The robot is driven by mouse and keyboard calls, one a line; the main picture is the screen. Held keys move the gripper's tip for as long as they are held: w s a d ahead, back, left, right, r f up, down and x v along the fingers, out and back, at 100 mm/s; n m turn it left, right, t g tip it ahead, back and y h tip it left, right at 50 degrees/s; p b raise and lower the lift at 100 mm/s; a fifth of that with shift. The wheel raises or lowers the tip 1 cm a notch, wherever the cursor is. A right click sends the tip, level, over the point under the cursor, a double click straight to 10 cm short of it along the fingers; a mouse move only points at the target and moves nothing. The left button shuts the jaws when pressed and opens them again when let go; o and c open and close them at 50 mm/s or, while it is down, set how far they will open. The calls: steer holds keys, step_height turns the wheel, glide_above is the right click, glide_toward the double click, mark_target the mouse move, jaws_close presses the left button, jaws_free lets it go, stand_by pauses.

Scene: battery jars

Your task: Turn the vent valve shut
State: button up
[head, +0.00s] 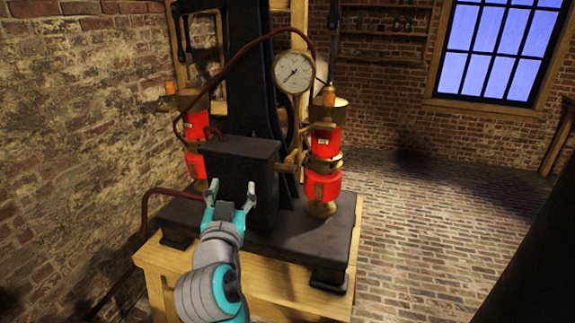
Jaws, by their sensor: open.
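My gripper (231,186) is open in the head view, with its two fingers apart in front of the front face of a black box (238,148). Nothing shows between the fingers. I cannot tell whether the fingertips touch the box. A brass fitting (291,158) sticks out between the box and the right red cylinder stack, right of and above my gripper. It may be the vent valve, but its handle and its position are too small to tell. A round white pressure gauge (294,72) stands above it on a brass stem.
Red cylinders with brass collars stand at the right (322,187) and left (196,128) of the box. A dark iron base (311,239) sits on a wooden table (283,293). Dark red hoses loop overhead and at left. The brick floor (420,240) at right is clear.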

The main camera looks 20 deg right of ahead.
mark_target(283, 170)
steer(key=s+d+r+m+g+h, duration=0.1)
steer(key=s+d+g+h, duration=0.2)
steer(key=s+d+h, duration=0.25)
steer(key=shift+y, duration=0.35)
steer(key=x, duration=1.1)
steer(key=shift+d, duration=0.35)
steer(key=c, duration=0.9)
steer(key=shift+m, duration=0.6)
